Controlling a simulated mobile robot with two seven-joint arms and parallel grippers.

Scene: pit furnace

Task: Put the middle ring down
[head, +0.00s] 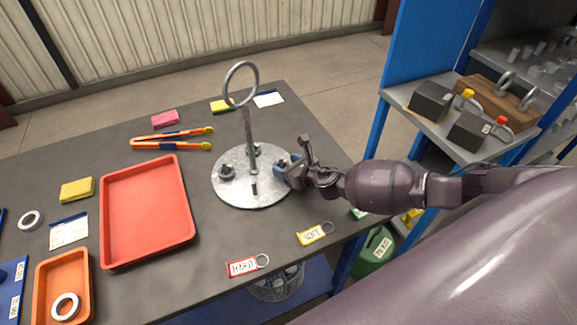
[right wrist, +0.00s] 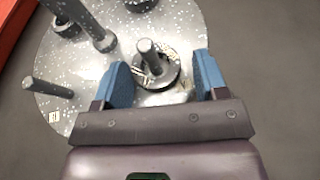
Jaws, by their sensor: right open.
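A round speckled grey plate (head: 232,194) lies on the dark table, with an upright central post (head: 248,130) topped by a large metal eye. My right gripper (head: 287,168) is at the plate's right edge. In the right wrist view my right gripper (right wrist: 160,62) is open, its blue fingers on either side of a dark ring (right wrist: 157,79) around a short peg (right wrist: 149,53). The ring sits low at the plate, with a gap to each finger. Another dark ring (head: 227,172) is at the plate's left. A bare peg (right wrist: 48,88) also stands there. I cannot tell which ring is the middle one.
A red tray (head: 148,212) and an orange tray (head: 65,262) are on the left. Orange-handled tongs (head: 172,138) lie behind. A red tag (head: 243,267) and a yellow tag (head: 312,235) lie near the front edge. A shelf with dark blocks (head: 430,101) stands at the right.

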